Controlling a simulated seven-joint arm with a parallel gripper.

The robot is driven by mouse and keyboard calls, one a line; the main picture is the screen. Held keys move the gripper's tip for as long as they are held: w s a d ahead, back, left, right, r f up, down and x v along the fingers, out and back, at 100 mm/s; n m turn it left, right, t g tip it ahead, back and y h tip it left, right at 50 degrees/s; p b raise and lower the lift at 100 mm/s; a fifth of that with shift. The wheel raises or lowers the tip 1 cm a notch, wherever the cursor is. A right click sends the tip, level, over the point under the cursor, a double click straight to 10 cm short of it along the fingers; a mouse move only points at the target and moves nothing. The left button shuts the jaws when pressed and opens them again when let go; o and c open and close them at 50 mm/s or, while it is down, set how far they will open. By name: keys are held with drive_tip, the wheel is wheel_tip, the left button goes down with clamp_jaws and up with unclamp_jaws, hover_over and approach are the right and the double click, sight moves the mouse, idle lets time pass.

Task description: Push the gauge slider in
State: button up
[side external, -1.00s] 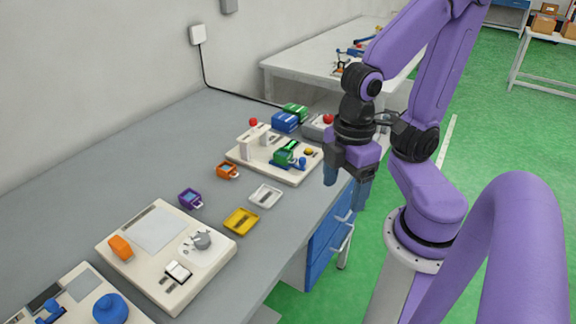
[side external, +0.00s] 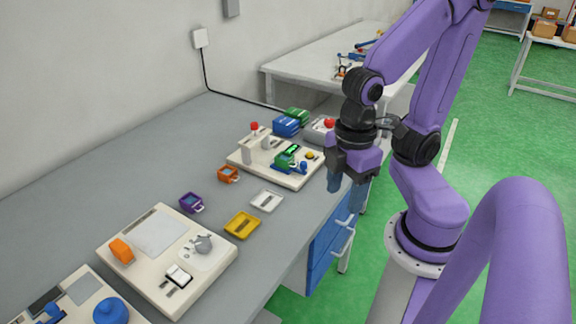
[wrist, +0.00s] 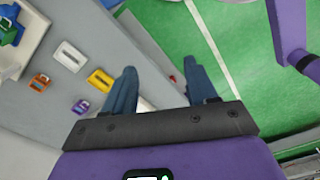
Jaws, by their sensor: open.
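A cream board (side external: 291,180) at the far end of the grey bench carries a green gauge-like block (side external: 285,160), a blue knob-like part (side external: 303,168), a yellow button (side external: 310,155) and pale upright posts. I cannot tell which part is the gauge slider or how far it sits in. My gripper (side external: 345,195) is open and empty, pointing down beyond the bench's front edge, to the right of the board and apart from it. In the wrist view, its two fingers (wrist: 157,66) are spread, with bench edge and green floor between them; the green block (wrist: 8,30) shows at upper left.
A white tray (side external: 267,200), a yellow tray (side external: 242,225), an orange item (side external: 228,174) and a purple item (side external: 191,203) lie left of the board. A second cream board (side external: 118,228) stands nearer. Blue and grey boxes (side external: 286,126) stand behind. Blue drawers are below the edge.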

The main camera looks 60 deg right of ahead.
drive_tip(key=w+d+m, duration=0.2)
drive_tip(key=w+m, duration=0.2)
drive_tip(key=w, duration=0.4)
drive_tip(key=r+m, duration=0.1)
drive_tip(key=m, duration=0.9)
hover_over(304, 162)
wheel_tip(304, 162, down, 17)
drive_tip(key=shift+a, duration=0.1)
drive_tip(key=shift+c, duration=0.4)
clamp_jaws()
